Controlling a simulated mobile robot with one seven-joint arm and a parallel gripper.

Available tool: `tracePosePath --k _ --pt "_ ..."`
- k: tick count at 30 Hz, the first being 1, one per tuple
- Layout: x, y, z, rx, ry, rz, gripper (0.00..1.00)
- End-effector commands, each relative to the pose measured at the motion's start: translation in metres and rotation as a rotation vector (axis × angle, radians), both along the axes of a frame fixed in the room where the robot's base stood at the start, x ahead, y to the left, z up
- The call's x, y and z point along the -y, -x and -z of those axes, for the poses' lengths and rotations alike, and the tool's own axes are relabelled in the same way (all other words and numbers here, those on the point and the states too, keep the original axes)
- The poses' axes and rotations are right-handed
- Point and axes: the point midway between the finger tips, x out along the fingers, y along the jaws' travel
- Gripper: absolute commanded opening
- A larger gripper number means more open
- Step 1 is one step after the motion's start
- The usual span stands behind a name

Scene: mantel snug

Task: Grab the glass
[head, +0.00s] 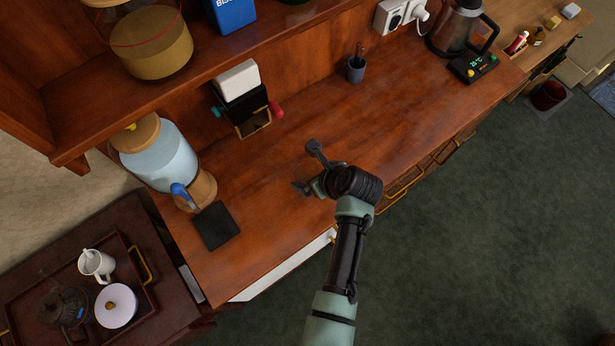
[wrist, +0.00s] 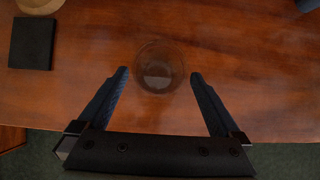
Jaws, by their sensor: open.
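A clear, empty-looking glass (wrist: 160,68) stands on the brown wooden counter (wrist: 60,95) in the wrist view, seen from above. My gripper (wrist: 159,74) is open, with one dark finger on each side of the glass in the picture and a gap on both sides. The glass's lower half lies between the fingertips; its far half reaches beyond them. I cannot tell the height of the fingers over it. In the head view my gripper (head: 306,169) is over the counter's middle, near its front edge. The glass is hard to make out there.
A black square mat (head: 215,226) and a water dispenser (head: 160,155) are to the left. A black-and-white dispenser (head: 242,95) and a small blue cup (head: 356,70) stand at the back. A kettle (head: 455,27) is far right. The counter right of my gripper is clear.

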Motion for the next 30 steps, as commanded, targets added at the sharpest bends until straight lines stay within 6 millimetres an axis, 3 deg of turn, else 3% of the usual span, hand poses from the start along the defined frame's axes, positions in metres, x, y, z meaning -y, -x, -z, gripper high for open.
tracePosePath --k 10,21,30 --pt "-0.012 -0.015 0.034 -0.001 -0.001 -0.002 1.0" --pt "-0.014 -0.018 0.038 0.001 0.0 -0.001 1.0" --pt "-0.014 -0.018 0.038 0.0 0.0 -0.001 0.46"
